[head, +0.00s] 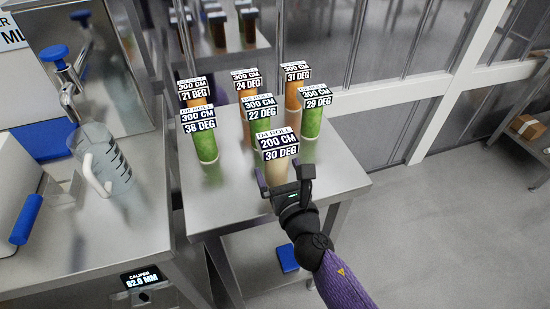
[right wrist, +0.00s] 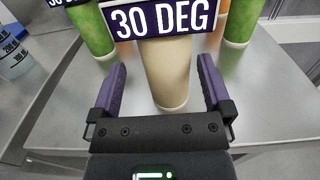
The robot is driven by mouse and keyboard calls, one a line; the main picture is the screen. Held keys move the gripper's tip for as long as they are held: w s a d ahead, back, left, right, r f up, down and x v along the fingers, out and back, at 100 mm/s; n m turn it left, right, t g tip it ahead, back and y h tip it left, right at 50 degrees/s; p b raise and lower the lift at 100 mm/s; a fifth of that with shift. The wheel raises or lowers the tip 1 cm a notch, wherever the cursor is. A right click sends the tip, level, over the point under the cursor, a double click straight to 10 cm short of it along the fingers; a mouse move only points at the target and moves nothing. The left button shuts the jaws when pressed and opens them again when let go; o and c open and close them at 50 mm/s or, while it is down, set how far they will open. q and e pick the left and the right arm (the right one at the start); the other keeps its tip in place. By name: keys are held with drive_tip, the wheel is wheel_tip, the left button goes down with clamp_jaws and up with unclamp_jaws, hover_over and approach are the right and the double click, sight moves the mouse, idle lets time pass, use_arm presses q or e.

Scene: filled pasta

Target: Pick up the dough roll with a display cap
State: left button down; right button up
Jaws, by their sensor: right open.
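Several dough rolls stand upright on the steel table, each with a display cap. The nearest is a cream roll (head: 277,172) whose cap (head: 277,144) reads 200 CM, 30 DEG. Behind it are green rolls (head: 206,147) (head: 312,122) and orange rolls (head: 292,98), with caps reading 300 CM and various degrees. My right gripper (head: 288,185) is open at the near side of the cream roll. In the right wrist view the cream roll (right wrist: 166,75) stands between the two spread fingers, with a gap visible on each side. My left gripper is not in view.
The steel table (head: 340,180) has bare room at its right side. A clear measuring jug (head: 113,165) stands on the left counter near a tap (head: 68,80). A caliper display (head: 142,277) reads 62.6 MM or similar. Other rolls stand close behind the cream one.

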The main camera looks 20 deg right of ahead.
drive_tip(key=shift+w+r, duration=0.2)
drive_tip(key=shift+w, duration=0.3)
drive_tip(key=shift+w+r, duration=0.15)
drive_tip(key=shift+w, duration=0.35)
drive_tip(key=w, duration=0.3)
drive_tip(key=shift+d+f, duration=0.1)
drive_tip(key=shift+d, duration=0.15)
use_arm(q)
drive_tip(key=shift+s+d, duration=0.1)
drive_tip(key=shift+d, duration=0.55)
use_arm(e)
drive_tip(key=shift+c, duration=0.3)
drive_tip(key=c, duration=0.9)
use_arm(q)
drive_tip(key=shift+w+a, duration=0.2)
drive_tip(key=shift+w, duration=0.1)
use_arm(e)
clamp_jaws()
